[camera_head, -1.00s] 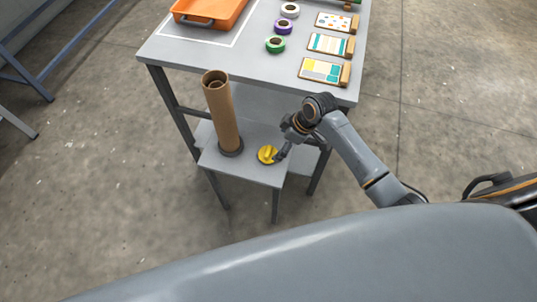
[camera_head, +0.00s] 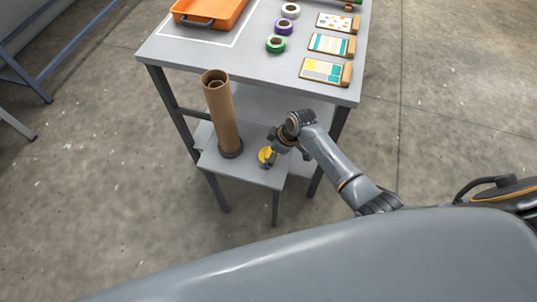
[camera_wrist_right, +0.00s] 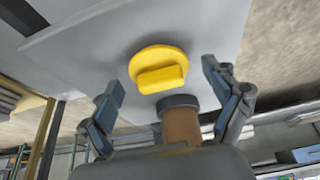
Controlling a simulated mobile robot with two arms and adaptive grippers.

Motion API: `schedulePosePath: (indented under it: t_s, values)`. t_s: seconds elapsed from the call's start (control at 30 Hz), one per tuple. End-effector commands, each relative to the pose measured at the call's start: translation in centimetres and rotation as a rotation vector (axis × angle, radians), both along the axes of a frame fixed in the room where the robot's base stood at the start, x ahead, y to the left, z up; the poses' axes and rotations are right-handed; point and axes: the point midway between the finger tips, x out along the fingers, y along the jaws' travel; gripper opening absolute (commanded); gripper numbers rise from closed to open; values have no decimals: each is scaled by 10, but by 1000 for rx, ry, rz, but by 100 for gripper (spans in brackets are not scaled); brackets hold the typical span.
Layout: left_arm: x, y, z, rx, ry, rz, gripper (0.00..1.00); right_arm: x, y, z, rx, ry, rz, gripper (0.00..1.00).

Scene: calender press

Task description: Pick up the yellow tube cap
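The yellow tube cap (camera_head: 265,154) lies on the small grey side shelf (camera_head: 247,172), to the right of the upright brown cardboard tube (camera_head: 221,112). In the right wrist view the cap (camera_wrist_right: 158,68) shows a round disc with a raised bar handle. My right gripper (camera_head: 270,158) is at the cap in the head view and partly covers it. In the right wrist view my right gripper (camera_wrist_right: 177,92) is open, its two fingers spread on either side with the cap between and beyond them. No contact with the cap is visible. My left gripper is not in view.
The tube stands in a dark base ring close to the cap. The grey worktable (camera_head: 215,62) rises behind the shelf, holding an orange tray (camera_head: 210,12), several tape rolls (camera_head: 276,43) and sample cards (camera_head: 322,70). The floor in front is clear.

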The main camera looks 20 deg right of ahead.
Motion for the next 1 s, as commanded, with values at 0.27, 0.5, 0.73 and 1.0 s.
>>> schedulePosePath:
  t_s: [0.27,0.5,0.73,1.0]
  values:
    - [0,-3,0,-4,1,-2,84,0,0,0,0,0,0,42]
    - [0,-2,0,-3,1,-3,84,0,0,0,0,0,-1,41]
    - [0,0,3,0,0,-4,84,0,0,13,0,-1,0,41]
    - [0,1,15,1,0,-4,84,-20,-14,60,-3,-2,1,41]
